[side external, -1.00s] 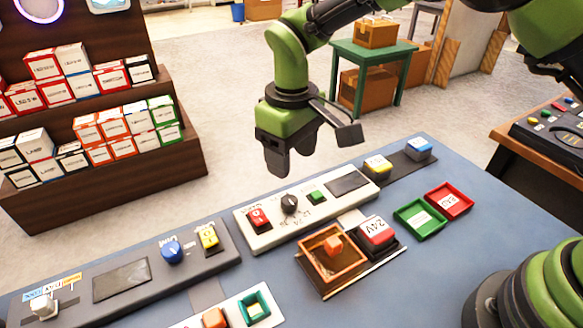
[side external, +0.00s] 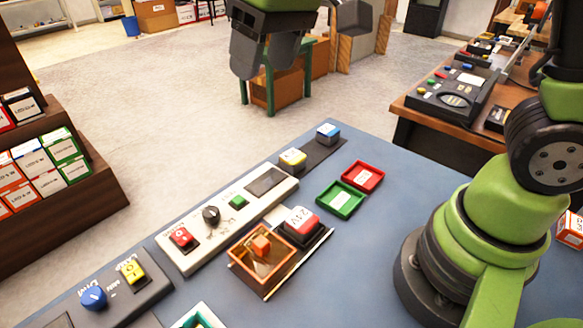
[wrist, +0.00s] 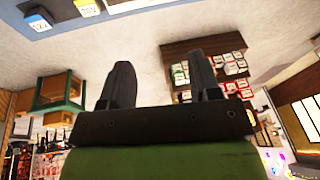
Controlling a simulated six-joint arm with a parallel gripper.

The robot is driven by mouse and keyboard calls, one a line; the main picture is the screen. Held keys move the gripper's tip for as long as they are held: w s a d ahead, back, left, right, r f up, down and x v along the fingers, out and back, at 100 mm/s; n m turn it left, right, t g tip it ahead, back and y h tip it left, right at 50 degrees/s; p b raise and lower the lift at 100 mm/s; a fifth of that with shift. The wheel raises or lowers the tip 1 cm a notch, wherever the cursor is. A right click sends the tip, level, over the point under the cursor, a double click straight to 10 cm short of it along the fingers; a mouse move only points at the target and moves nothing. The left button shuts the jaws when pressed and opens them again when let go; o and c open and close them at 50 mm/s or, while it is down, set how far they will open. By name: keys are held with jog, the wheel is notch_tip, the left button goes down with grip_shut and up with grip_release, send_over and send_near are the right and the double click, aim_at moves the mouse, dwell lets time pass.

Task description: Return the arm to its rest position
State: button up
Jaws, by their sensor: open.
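My gripper (side external: 266,55) is at the top of the side view, high above the blue table's far edge and empty. Its two dark fingers also show in the wrist view (wrist: 163,85), spread apart with nothing between them. The wrist view is tilted and shows the room, with the shelf of boxes (wrist: 215,72) beyond the fingers. The upper part of my arm is outside the side view.
The blue table (side external: 375,215) holds a grey control panel (side external: 226,215), an orange open box (side external: 262,262), a red-topped 24V block (side external: 301,224), a green tray (side external: 340,200) and a red tray (side external: 363,176). A wooden bench (side external: 430,120) stands at the back right.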

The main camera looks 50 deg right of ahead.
jog(key=s+d+r+m+t, duration=0.1)
jog(key=s+d+m+t, duration=0.1)
jog(key=s, duration=0.5)
jog(key=s+d+r+m+t, duration=0.1)
jog(key=s+d, duration=0.3)
jog(key=s, duration=0.4)
jog(key=shift+s+d+r+m+t, duration=0.15)
jog(key=shift+s+r+m+t, duration=0.2)
jog(key=shift+m+t, duration=0.45)
jog(key=shift+w, duration=0.1)
